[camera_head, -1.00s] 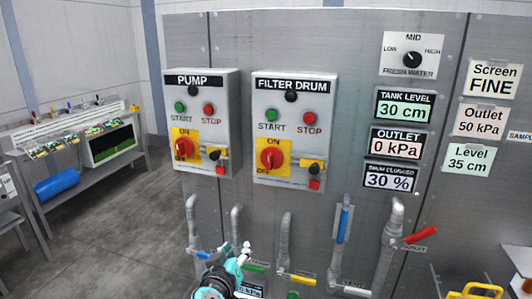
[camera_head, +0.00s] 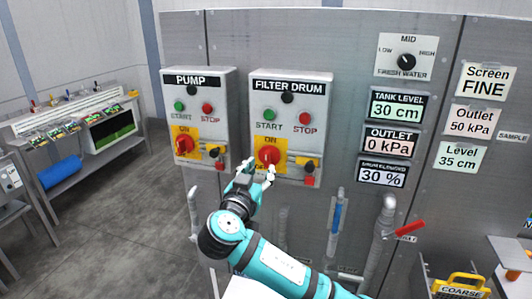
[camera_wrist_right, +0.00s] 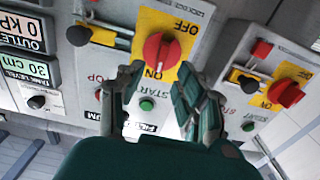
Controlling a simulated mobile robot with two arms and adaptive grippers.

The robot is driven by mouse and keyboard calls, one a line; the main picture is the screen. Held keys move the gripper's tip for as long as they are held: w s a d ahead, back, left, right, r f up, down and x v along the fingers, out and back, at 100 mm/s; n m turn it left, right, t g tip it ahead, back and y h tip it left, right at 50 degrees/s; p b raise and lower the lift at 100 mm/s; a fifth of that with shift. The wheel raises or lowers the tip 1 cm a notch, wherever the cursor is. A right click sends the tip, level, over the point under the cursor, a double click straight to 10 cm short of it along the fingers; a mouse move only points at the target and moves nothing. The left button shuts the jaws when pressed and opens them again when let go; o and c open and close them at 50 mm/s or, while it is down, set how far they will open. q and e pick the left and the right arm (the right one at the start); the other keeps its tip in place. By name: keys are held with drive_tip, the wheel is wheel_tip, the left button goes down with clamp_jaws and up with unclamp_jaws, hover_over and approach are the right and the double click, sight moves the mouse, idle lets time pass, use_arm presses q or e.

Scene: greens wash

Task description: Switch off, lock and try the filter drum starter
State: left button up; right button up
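The filter drum starter (camera_head: 318,112) is a grey box with a green START button (camera_head: 270,114), a red STOP button (camera_head: 305,119) and a dark round lamp above. Its red rotary switch (camera_head: 268,156) sits on a yellow ON/OFF plate; its grip appears lined up with ON. The switch also shows in the right wrist view (camera_wrist_right: 163,48). A yellow-and-black piece (camera_head: 307,163) and a small red block (camera_head: 309,181) are at the plate's right. My right gripper (camera_head: 258,174) is open and empty, its fingertips just before the switch. My left gripper is not in view.
The similar pump starter (camera_head: 197,131) stands close on the left. Pipes with a blue handle (camera_head: 336,219) and a red handle (camera_head: 409,228) are below, near my right arm. Display panels (camera_head: 393,141) are at the right. Floor at the left is clear.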

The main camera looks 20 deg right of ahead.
sight(266, 160)
drive_tip(key=p+x, duration=0.1)
drive_tip(key=x, duration=0.4)
drive_tip(key=shift+w+d+p, duration=0.15)
drive_tip(key=shift+w+p, duration=0.15)
drive_tip(key=shift+p, duration=0.05)
clamp_jaws()
